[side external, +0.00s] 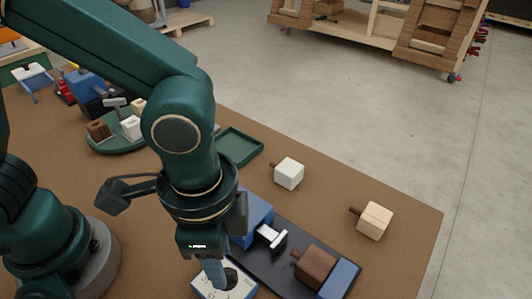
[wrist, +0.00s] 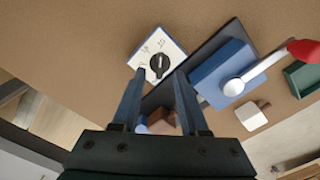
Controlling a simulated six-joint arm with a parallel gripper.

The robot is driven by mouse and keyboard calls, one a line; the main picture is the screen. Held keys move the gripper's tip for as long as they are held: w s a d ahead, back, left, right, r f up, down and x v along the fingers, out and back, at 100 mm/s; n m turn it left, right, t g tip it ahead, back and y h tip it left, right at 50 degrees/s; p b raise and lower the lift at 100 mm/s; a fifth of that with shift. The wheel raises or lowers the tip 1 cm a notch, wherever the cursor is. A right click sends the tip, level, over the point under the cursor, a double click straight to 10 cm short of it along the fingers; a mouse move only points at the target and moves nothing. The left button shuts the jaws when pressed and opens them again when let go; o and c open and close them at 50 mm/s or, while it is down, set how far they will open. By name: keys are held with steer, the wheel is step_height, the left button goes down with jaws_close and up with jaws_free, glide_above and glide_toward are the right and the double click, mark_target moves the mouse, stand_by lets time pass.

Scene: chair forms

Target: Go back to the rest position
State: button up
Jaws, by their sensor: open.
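My gripper (side external: 213,272) points down over a white and blue dial box (side external: 238,288) at the front of the brown table. In the wrist view its two fingers (wrist: 158,74) are apart, with nothing held between them. The dial box (wrist: 142,52) shows there with a black knob and printed numbers, just beyond the fingertips. Whether a fingertip touches the box I cannot tell. A dark base plate (side external: 290,236) carries a blue clamp body (side external: 256,212), a pale pusher (side external: 271,236), a dark brown block (side external: 315,262) with a peg and a blue end stop (side external: 341,279).
A white block (side external: 289,174) and a light wood block (side external: 374,221), each with a peg, stand at the right. A green tray (side external: 238,148) and a round green plate (side external: 112,146) with several blocks lie behind. A red-knobbed lever (wrist: 303,50) rises from the clamp.

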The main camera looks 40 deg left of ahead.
steer(key=shift+r, duration=1.05)
steer(key=shift+w+a, duration=0.1)
steer(key=shift+w, duration=0.05)
steer(key=w+a+r+n+t+h, duration=0.1)
steer(key=w+a+r+n+t, duration=0.15)
steer(key=a+r, duration=0.2)
steer(key=w+a+r+n+t, duration=0.1)
steer(key=w+a+r+n, duration=0.15)
steer(key=a, duration=0.25)
steer(key=s+a+n+t+y, duration=0.1)
steer(key=s+a+n+t, duration=0.1)
steer(key=s+a+n, duration=0.2)
steer(key=shift+a+n, duration=0.6)
steer(key=shift+a, duration=1)
